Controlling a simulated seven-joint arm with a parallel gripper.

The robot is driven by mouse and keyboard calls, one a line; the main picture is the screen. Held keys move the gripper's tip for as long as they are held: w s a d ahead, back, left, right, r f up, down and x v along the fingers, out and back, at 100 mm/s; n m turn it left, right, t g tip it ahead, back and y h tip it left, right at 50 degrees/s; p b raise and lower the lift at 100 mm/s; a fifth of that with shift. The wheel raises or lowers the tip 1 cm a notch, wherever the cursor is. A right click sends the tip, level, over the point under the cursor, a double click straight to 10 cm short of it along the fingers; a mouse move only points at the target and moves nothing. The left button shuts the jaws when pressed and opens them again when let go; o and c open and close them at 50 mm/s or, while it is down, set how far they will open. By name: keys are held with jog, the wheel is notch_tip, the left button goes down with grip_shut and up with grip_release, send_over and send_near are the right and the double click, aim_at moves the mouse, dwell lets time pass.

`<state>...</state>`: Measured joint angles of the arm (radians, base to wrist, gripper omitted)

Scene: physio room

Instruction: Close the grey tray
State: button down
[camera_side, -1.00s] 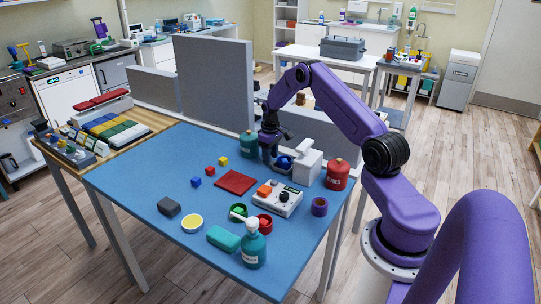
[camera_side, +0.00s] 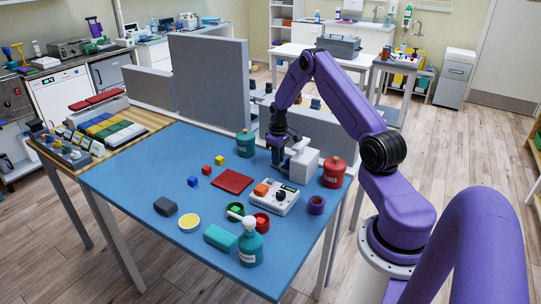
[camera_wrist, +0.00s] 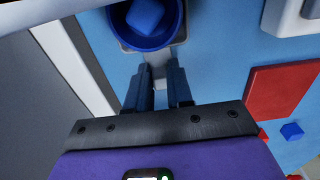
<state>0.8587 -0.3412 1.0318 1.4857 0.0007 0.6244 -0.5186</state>
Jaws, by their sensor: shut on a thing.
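The grey tray (camera_wrist: 126,45) shows in the wrist view as a plate edge under a blue bowl (camera_wrist: 172,38) with a blue block (camera_wrist: 145,14) in it. A grey handle (camera_wrist: 156,60) sticks out from the tray towards me. My gripper (camera_wrist: 158,68) is shut on this handle, with a dark finger on either side. In the side view my gripper (camera_side: 284,166) is at the left of a white box (camera_side: 304,164); the arm hides the bowl and most of the tray there. How much of the tray is inside the box cannot be told.
A control box (camera_side: 273,197) with an orange button and a red mat (camera_side: 232,181) are near my gripper. A red canister (camera_side: 334,172) stands right of the white box, a green one (camera_side: 245,143) at the back. A grey panel (camera_side: 209,80) rises behind the table.

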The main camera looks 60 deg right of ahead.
aim_at(287, 160)
jog(key=shift+s, duration=1.95)
jog(key=c, duration=1)
grip_release()
jog(key=shift+r, duration=0.1)
jog(key=shift+w+r, duration=0.2)
jog(key=shift+r, duration=0.05)
notch_tip(287, 160, up, 17)
jog(key=shift+s+f, duration=0.1)
jog(key=shift+f, duration=0.05)
